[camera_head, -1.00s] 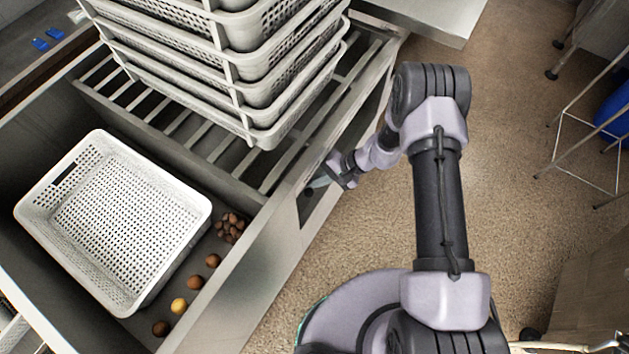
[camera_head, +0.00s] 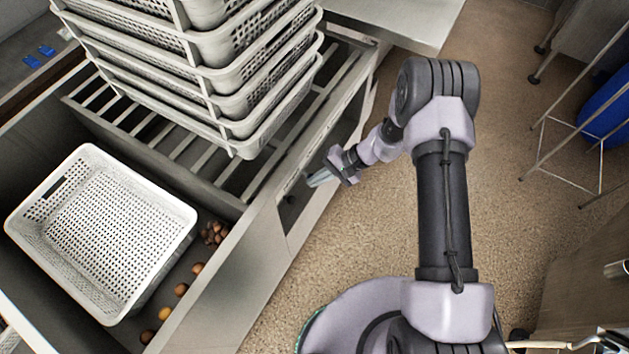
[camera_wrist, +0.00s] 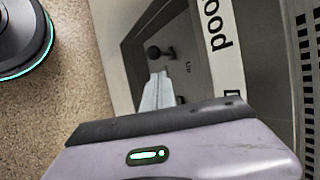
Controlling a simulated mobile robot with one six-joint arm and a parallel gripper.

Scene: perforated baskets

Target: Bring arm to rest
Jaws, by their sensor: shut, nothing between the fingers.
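My arm bends out over the floor to the right of the grey counter in the head view. My gripper (camera_head: 318,180) is beside the counter's outer side wall, near a dark opening in it. Its fingers are shut and empty. In the wrist view my gripper (camera_wrist: 157,92) shows as pale, closed fingers in front of a dark recess with a knob. I cannot tell whether the fingertips touch the counter.
A white perforated basket (camera_head: 95,230) sits in the sunken trough, with several round brown items (camera_head: 181,289) beside it. A stack of grey baskets (camera_head: 215,75) stands on the slatted rack (camera_head: 205,160). A metal-framed stand (camera_head: 570,155) is at right. Floor (camera_head: 350,240) between is clear.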

